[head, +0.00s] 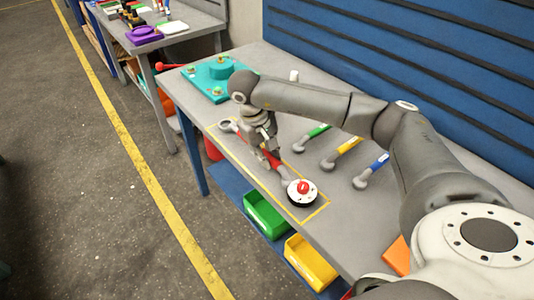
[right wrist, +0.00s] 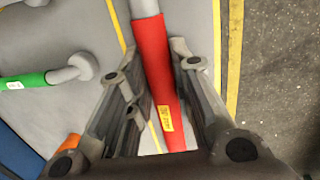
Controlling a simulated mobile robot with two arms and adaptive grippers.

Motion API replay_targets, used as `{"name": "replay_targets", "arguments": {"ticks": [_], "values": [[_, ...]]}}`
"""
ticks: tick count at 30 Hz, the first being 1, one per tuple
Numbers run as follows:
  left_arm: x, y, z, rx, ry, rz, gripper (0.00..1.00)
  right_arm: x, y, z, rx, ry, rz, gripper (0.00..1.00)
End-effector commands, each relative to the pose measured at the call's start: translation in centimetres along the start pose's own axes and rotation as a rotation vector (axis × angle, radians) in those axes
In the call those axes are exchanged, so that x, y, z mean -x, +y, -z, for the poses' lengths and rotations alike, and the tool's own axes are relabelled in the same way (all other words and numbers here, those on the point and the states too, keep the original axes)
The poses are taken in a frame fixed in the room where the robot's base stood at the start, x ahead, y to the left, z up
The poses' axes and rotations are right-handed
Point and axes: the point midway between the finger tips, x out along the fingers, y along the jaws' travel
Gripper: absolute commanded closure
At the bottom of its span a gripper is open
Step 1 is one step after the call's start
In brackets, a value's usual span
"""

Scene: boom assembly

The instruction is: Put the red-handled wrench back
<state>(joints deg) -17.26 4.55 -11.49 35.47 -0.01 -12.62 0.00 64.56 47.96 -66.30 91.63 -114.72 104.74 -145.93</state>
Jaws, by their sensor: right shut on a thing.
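The red-handled wrench (head: 274,161) is over the yellow-outlined strip at the front of the grey workbench (head: 300,235). My right gripper (head: 266,153) reaches down from above and is shut on its red handle. In the right wrist view the red handle (right wrist: 154,65), with a small yellow label, runs between the two fingers (right wrist: 157,100). I cannot tell whether the wrench touches the bench or is slightly raised. Green-handled (head: 313,136), yellow-handled (head: 342,152) and blue-handled (head: 372,170) wrenches lie in a row behind it. My left gripper is out of view.
A round white-and-black disc with a red centre (head: 303,191) sits at the near end of the outlined strip. A teal fixture (head: 216,79) stands at the bench's far end. Green (head: 265,216) and yellow (head: 310,262) bins are below the front edge.

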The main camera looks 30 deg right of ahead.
Motion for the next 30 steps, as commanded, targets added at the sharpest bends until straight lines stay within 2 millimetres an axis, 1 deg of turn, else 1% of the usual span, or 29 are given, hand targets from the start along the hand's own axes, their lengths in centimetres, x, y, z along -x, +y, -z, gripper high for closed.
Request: {"name": "replay_targets", "arguments": {"ticks": [5,21,22,27,28,30], "values": [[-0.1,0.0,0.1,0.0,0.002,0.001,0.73,0.0,0.0,0.1,0.0,0.002,0.0,1.0],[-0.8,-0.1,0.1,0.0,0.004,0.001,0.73,-0.9,-0.2,0.1,-0.001,0.003,0.0,1.0],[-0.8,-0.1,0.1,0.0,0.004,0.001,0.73,-0.9,-0.2,0.1,-0.001,0.003,0.0,0.77],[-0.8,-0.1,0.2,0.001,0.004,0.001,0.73,-0.9,-0.2,0.1,-0.001,0.002,0.0,0.56],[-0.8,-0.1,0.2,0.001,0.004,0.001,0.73,-0.9,-0.2,0.1,0.0,0.002,0.0,0.54],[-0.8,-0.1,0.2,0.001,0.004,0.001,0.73,-0.9,-0.2,0.1,0.0,0.001,0.0,0.54]]}}
